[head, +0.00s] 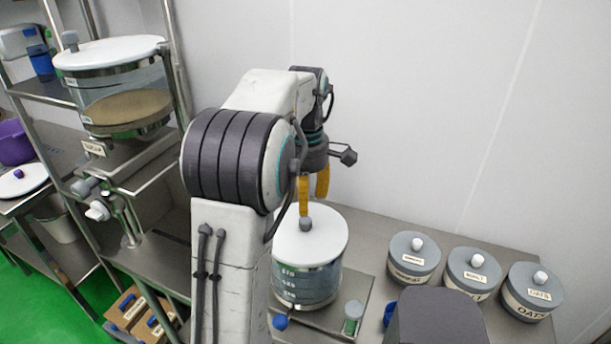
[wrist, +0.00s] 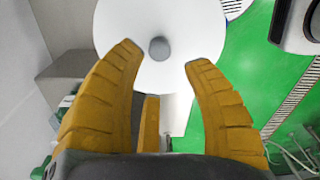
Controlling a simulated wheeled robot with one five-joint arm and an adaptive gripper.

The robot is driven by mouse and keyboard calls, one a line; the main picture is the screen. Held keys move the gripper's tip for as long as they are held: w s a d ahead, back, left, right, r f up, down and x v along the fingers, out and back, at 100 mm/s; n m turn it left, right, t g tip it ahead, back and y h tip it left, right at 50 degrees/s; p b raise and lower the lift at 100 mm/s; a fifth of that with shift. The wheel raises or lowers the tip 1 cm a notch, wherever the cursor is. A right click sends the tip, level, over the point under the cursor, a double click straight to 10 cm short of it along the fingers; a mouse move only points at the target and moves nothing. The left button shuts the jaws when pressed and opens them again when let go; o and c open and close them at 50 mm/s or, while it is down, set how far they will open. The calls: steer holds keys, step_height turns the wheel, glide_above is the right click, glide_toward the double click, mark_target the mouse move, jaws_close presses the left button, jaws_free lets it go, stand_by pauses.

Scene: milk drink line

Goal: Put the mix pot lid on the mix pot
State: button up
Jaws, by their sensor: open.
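A clear vessel with volume marks, likely the mix pot (head: 305,281), stands on a metal tray in the middle of the head view. A round white lid (head: 327,235) with a grey knob (head: 305,224) sits on its top and looks level. In the wrist view the white lid (wrist: 115,20) lies below my gripper, its knob (wrist: 159,48) between the fingertips. My gripper (head: 313,200) is above the lid, pointing down, with its yellow fingers apart. It also shows open and empty in the wrist view (wrist: 164,56). Whether a fingertip touches the knob is unclear.
A large lidded hopper (head: 120,95) stands on a rack at left. Another white lid (head: 22,182) with a purple knob lies near a purple container (head: 14,143). Several grey-lidded jars, including the oats jar (head: 532,290), stand at right by the wall.

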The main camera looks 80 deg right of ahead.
mark_target(306, 219)
steer(key=shift+r, duration=2.75)
steer(key=w+a+r+t+h, duration=0.1)
steer(key=w+a, duration=0.7)
steer(key=w, duration=0.3)
steer(key=w+a+h, duration=0.1)
steer(key=w+a, duration=0.7)
steer(key=w, duration=0.2)
steer(key=a+f+t+y, duration=0.1)
steer(key=a+f+t, duration=0.1)
steer(key=a, duration=1)
steer(key=a+f+t, duration=0.1)
steer(key=a+f, duration=0.4)
steer(key=a, duration=0.7)
steer(key=shift+s+m+t+y, duration=0.15)
steer(key=shift+m+t+y, duration=0.25)
